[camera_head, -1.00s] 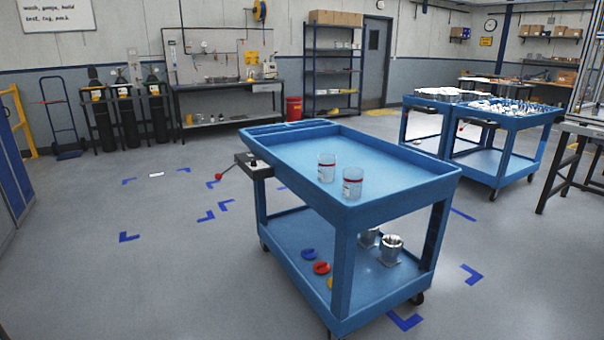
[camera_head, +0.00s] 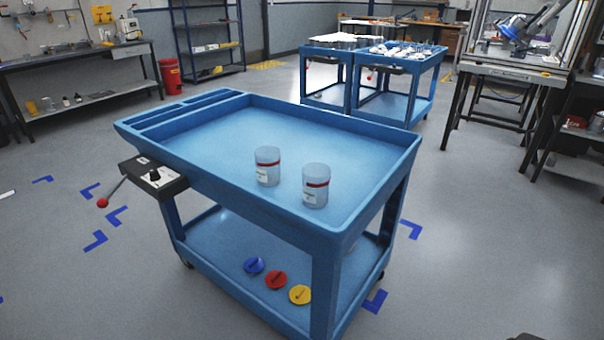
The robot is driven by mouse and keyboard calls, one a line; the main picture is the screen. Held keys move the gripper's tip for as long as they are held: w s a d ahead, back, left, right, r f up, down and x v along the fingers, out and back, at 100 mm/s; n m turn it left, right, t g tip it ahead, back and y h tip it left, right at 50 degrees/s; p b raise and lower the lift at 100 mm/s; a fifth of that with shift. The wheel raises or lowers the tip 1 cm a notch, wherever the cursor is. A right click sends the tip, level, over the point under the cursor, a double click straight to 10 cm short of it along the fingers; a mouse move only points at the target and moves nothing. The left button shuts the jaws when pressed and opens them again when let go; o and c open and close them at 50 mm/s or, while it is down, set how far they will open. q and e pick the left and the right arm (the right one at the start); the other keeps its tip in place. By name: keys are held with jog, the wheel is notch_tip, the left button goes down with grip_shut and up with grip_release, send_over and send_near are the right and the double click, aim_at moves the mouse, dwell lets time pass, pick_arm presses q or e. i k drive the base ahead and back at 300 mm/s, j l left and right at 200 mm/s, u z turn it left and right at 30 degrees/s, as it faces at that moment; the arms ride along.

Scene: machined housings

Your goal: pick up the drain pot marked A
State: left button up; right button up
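Two clear drain pots with red bands and white labels stand upright on the blue cart's top tray (camera_head: 215,140). The left pot (camera_head: 267,167) is slightly farther back. The right pot (camera_head: 315,186) stands close beside it, nearer the front right corner. The pots are apart. The label letters are too small to read, so I cannot tell which is marked A. Neither of my grippers is in view.
The cart's lower shelf holds a blue disc (camera_head: 254,265), a red disc (camera_head: 276,280) and a yellow disc (camera_head: 300,294). A lever with a red knob (camera_head: 103,203) sticks out at the cart's left. Two loaded blue carts (camera_head: 372,70) stand behind. Floor right of the cart is clear.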

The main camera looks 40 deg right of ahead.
aim_at(316, 186)
jog(key=i+j+z, duration=0.1)
jog(key=i+z, duration=0.35)
jog(key=i+j+z, duration=0.2)
jog(key=z, duration=0.3)
jog(key=i+j+z, duration=0.45)
